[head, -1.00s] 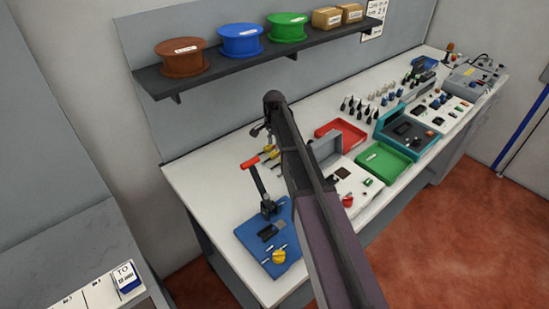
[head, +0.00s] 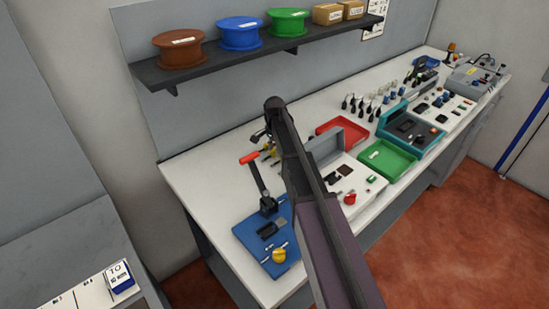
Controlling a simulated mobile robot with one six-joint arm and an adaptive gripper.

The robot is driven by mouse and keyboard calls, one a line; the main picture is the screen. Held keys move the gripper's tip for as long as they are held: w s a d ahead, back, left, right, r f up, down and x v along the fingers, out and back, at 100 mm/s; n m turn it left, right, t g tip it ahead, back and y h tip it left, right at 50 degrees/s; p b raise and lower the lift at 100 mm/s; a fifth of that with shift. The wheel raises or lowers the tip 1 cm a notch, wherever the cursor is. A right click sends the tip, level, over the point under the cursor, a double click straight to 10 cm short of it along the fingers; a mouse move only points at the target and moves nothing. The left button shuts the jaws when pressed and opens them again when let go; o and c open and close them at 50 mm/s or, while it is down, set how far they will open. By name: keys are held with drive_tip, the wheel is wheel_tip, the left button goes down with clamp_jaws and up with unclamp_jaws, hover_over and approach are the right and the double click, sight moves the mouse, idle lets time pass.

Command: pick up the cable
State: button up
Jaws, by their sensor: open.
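My arm stretches up from the bottom of the head view. A small part of my gripper (head: 259,136) shows left of the arm's end, over the back of the bench; the arm hides the rest. It is open, and I see nothing held in it. Several small black-and-white pieces with thin stems (head: 357,104) stand in a row on the bench right of my arm. I cannot tell whether one is the cable. Anything behind the arm is hidden.
A shelf (head: 290,47) with spools and boxes hangs above the bench. A blue plate (head: 250,238) with a red-handled lever (head: 261,180) is at the front left. Red (head: 341,126) and green (head: 391,157) trays and a teal case (head: 437,140) lie to the right.

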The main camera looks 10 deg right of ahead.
drive_tip(key=shift+f, duration=0.4)
idle(0.3)
clamp_jaws()
